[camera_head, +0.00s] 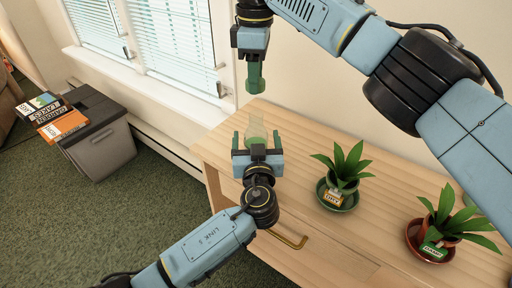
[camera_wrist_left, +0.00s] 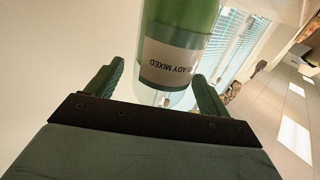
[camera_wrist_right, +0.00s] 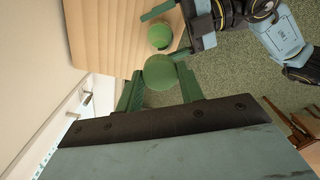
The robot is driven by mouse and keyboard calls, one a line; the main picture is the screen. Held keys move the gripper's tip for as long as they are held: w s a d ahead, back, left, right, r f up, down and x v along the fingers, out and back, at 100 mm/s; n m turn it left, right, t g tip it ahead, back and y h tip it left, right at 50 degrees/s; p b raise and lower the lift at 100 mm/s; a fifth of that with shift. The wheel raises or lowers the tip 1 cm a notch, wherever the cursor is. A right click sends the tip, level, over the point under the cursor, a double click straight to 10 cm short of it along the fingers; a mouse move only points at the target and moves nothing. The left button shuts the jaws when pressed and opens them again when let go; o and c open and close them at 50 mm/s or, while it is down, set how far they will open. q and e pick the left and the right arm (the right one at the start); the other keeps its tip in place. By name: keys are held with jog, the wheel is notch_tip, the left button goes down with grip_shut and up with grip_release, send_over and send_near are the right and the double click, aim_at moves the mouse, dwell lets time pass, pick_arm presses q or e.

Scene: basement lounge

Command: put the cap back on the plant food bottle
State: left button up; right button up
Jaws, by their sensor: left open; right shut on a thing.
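The plant food bottle (camera_head: 257,128) stands upright on the left part of the wooden cabinet top. My left gripper (camera_head: 257,137) is open, one finger on each side of the bottle. In the left wrist view the bottle (camera_wrist_left: 182,25) is green with a white "READY MIXED" label, with gaps visible beside the fingers. My right gripper (camera_head: 255,84) is above the bottle, pointing down, shut on the round green cap (camera_wrist_right: 159,72). In the right wrist view the bottle's round green top (camera_wrist_right: 160,36) shows beyond the cap, apart from it.
Two potted plants stand on the cabinet top (camera_head: 350,240) to the right, one on a green saucer (camera_head: 338,203), one on a reddish saucer (camera_head: 430,252). A grey bin (camera_head: 105,150) with books (camera_head: 52,118) is on the floor at left. The window wall is behind.

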pick_arm(q)
jog(key=shift+w, duration=0.45)
jog(key=c, duration=1.5)
jog(key=shift+o, duration=0.2)
pick_arm(e)
send_over(256, 114)
jog(key=shift+s+f, duration=0.1)
jog(key=shift+f, duration=2.4)
jog(key=shift+f, duration=0.1)
jog(key=shift+f, duration=0.8)
jog(key=shift+f, duration=0.55)
